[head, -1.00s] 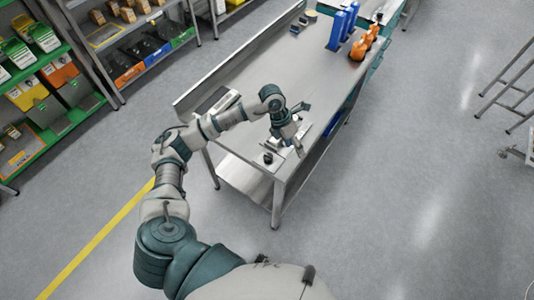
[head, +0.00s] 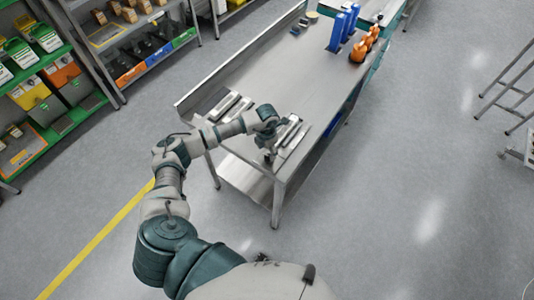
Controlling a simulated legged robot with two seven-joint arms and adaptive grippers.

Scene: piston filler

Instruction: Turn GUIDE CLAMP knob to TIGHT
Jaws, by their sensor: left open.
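A metal fixture with long pale bars (head: 293,137) lies on the near end of the steel workbench (head: 280,80). My left arm reaches in from the left over this end of the bench. My left gripper (head: 270,154) points down at the bench's near corner, just left of the fixture, and is open. The dark knob is hidden behind the gripper and wrist, so I cannot tell its setting or whether the fingers are around it or touching it. No GUIDE CLAMP or TIGHT lettering is readable. My right gripper is out of view.
Grey metal bars (head: 230,105) lie along the bench's left side. Blue holders (head: 343,27) and orange parts (head: 365,45) stand at the far right. The middle of the bench is clear. Shelves with bins (head: 130,70) stand at the left.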

